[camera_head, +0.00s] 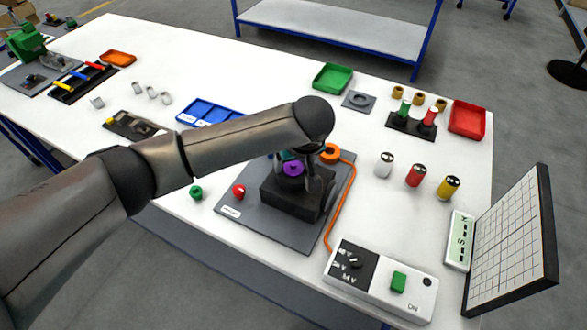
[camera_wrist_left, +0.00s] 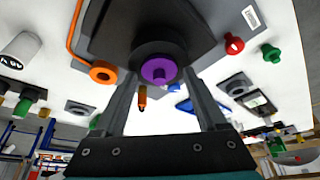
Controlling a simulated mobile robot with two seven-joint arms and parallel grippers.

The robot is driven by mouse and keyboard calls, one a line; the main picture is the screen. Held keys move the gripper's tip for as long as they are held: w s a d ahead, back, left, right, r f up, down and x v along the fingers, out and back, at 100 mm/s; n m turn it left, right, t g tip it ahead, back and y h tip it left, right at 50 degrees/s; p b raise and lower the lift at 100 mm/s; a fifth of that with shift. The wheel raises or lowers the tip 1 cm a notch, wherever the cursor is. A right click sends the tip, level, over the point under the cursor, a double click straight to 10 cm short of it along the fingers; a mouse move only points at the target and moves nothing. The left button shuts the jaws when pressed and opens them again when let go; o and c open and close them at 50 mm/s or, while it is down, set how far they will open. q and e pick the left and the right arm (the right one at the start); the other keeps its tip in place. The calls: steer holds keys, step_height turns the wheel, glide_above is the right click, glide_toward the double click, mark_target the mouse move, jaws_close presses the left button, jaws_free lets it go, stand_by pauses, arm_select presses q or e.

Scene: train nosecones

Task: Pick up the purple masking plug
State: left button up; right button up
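The purple masking plug (camera_head: 292,169) sits on a black block (camera_head: 287,198) on a grey base plate. In the left wrist view the purple masking plug (camera_wrist_left: 159,71) shows as a round purple face in a dark round fitting. My left gripper (camera_head: 305,172) points down at the plug and partly covers it in the head view. In the wrist view my left gripper (camera_wrist_left: 161,72) is open, with one finger on each side of the plug. Narrow gaps seem to show between plug and fingers; contact is hard to tell. My right gripper is not in view.
An orange ring (camera_head: 330,154) with an orange cable lies beside the block. A red plug (camera_head: 239,191) and a green plug (camera_head: 195,193) stand left of it. A control box (camera_head: 381,281) is at the front right. Several cylinders and trays stand behind.

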arm_select(q)
steer(key=c, duration=1.1)
steer(key=shift+r, duration=0.15)
